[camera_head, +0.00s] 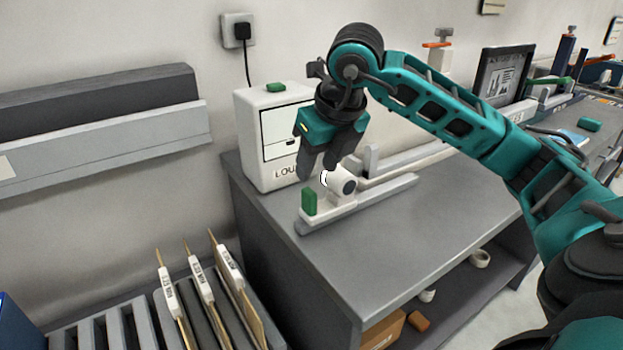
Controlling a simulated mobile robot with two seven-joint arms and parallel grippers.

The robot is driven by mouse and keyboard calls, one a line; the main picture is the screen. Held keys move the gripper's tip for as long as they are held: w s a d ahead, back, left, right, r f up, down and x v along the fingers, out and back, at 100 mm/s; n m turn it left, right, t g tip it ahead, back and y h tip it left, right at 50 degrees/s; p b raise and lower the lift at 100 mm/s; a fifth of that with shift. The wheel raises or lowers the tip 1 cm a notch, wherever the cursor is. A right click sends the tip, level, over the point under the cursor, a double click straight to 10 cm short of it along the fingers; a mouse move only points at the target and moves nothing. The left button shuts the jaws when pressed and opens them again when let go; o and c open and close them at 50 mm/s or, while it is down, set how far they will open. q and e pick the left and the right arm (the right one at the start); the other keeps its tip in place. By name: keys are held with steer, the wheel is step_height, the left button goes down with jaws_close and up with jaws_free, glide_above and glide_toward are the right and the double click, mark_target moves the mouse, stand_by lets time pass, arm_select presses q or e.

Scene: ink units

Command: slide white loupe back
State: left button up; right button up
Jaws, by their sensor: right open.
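The white loupe (347,181) is a small white cylinder with a dark lens end. It sits on a grey rail (385,194) near the rail's left end, beside a green upright block (309,202). My right gripper (318,172) points down just above and to the left of the loupe, its dark fingers overlapping the loupe's edge in the picture. It is open with nothing seen between the fingers. I cannot tell whether it touches the loupe. My left gripper is not in view.
A white box (254,140) with a partly hidden label stands behind the rail against the wall. A second pale rail (410,158) lies behind. The grey bench top (420,245) is clear in front. A rack with labelled sticks (203,290) stands at lower left.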

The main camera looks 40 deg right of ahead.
steer(key=v, duration=0.5)
steer(key=shift+r, duration=0.1)
stand_by(0.4)
